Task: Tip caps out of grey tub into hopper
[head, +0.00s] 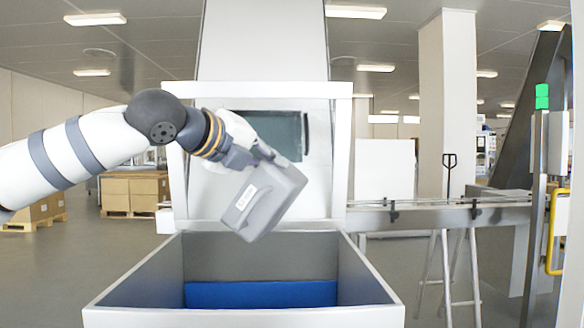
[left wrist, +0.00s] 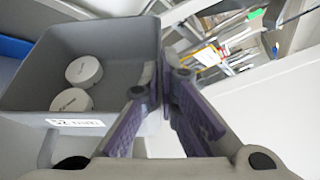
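My left gripper (head: 262,156) is shut on the wall of the grey tub (head: 264,203) and holds it tilted in the air above the open hopper (head: 135,285). In the left wrist view the gripper's purple-padded fingers (left wrist: 164,85) close on the tub's wall, and the tub (left wrist: 110,42) shows its inside. A white label is on the tub's side. My right gripper is not in view.
A blue panel (head: 260,294) lies low inside the hopper. A white frame with a dark window (head: 277,135) rises behind it. A conveyor (head: 440,215) runs to the right, with a yellow-railed post (head: 553,230). Cardboard boxes (head: 130,192) stand on pallets at the back left.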

